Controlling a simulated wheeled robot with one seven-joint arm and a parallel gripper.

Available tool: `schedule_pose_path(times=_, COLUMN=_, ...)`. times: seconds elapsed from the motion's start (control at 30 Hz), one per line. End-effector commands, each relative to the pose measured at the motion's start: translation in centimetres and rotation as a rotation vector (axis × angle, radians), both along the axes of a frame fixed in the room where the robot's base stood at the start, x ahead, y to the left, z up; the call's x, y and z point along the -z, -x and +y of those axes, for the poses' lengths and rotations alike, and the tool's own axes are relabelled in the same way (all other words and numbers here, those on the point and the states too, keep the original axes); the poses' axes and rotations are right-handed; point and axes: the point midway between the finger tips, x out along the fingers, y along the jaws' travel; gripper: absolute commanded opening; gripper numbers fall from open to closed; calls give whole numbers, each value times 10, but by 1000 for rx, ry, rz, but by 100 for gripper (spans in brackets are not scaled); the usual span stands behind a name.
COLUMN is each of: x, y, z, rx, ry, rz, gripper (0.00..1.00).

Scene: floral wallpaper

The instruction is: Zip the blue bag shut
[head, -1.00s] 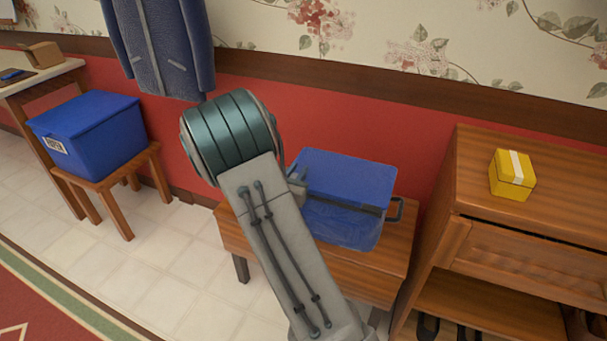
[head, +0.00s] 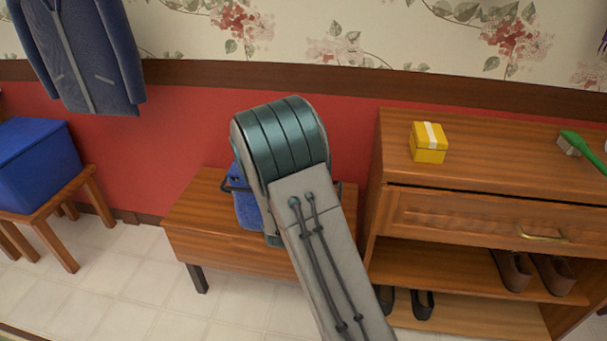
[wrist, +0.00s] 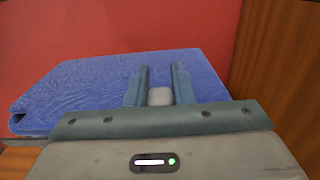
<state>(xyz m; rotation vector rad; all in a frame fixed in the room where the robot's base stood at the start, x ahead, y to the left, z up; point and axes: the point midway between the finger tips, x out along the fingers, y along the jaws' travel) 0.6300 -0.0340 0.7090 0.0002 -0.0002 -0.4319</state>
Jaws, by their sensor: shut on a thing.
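The blue bag (head: 247,211) sits on the wooden bench, mostly hidden behind my arm in the head view. A dark handle shows at its left end. In the wrist view the bag (wrist: 90,88) spreads across the middle as a broad blue surface, with a small dark gap at its left corner. My gripper (wrist: 162,70) is over the bag's right part, its two fingers shut on a small pale grey piece (wrist: 159,96), likely the zip pull. The zip line itself is hidden, so I cannot tell how far the bag is closed. The head view hides my fingers.
The bench (head: 200,222) stands against the red wall. A wooden shoe cabinet (head: 460,195) rises close on the right, with a yellow box (head: 429,143) and green brush (head: 580,149) on top. A blue bin (head: 35,165) on a stool and a hanging coat (head: 80,55) are left.

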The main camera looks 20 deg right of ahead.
Motion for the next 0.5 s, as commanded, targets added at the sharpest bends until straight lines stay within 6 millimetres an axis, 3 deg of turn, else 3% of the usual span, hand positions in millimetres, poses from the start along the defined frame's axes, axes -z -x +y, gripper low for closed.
schedule_pose_path(times=0.37, x=0, y=1, z=-3, rx=2, ry=1, rz=0, gripper=3)
schedule_pose_path(times=0.4, x=0, y=1, z=-3, rx=3, ry=1, rz=0, gripper=24)
schedule_pose_path(times=0.47, x=0, y=1, z=-3, rx=3, ry=1, rz=0, gripper=41)
schedule_pose_path(times=0.5, x=0, y=1, z=-3, rx=3, ry=1, rz=0, gripper=44)
